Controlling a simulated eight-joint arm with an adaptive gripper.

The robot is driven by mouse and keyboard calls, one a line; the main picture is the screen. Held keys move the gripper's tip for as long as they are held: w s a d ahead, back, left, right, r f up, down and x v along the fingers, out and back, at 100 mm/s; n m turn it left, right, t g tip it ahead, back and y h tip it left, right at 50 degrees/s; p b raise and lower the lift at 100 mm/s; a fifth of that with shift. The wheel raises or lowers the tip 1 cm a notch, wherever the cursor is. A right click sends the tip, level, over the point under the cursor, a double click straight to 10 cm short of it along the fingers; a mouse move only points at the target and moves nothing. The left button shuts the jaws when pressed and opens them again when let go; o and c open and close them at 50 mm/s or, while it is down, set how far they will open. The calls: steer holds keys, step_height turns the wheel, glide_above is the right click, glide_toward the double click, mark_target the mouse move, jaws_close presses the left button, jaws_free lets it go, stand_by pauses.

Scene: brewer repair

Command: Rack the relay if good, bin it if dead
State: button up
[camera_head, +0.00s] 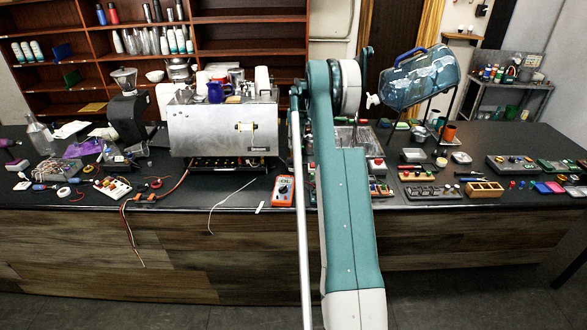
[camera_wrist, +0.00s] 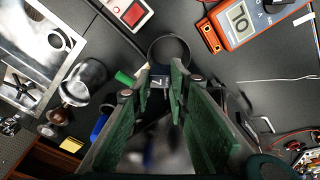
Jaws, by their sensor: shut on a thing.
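My gripper (camera_wrist: 160,80) shows in the wrist view, its two green-padded fingers close together at the tips. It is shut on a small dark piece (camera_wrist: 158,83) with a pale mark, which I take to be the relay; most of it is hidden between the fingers. Just beyond the fingertips is a dark round ring or cup rim (camera_wrist: 170,50); I cannot tell if it is the bin. The orange multimeter (camera_wrist: 240,22) lies at the upper right, its display seeming to read 10. It also shows in the head view (camera_head: 283,190). There my arm hides the gripper.
A steel brewer (camera_head: 222,125) stands left of my arm. A white box with a red switch (camera_wrist: 130,12) lies near the ring. A module board (camera_head: 432,192) and a wooden slotted block (camera_head: 484,189) are at the right. Loose wires cross the left counter.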

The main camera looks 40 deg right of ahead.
steer(key=shift+f+b, duration=0.5)
steer(key=shift+f, duration=2.2)
steer(key=o, duration=0.9)
steer(key=shift+r, duration=0.15)
steer(key=r, duration=0.4)
steer(key=s+r, duration=0.1)
steer(key=r, duration=0.6)
steer(key=shift+s+r, duration=0.2)
steer(key=shift+r, duration=0.15)
steer(key=shift+a, duration=0.1)
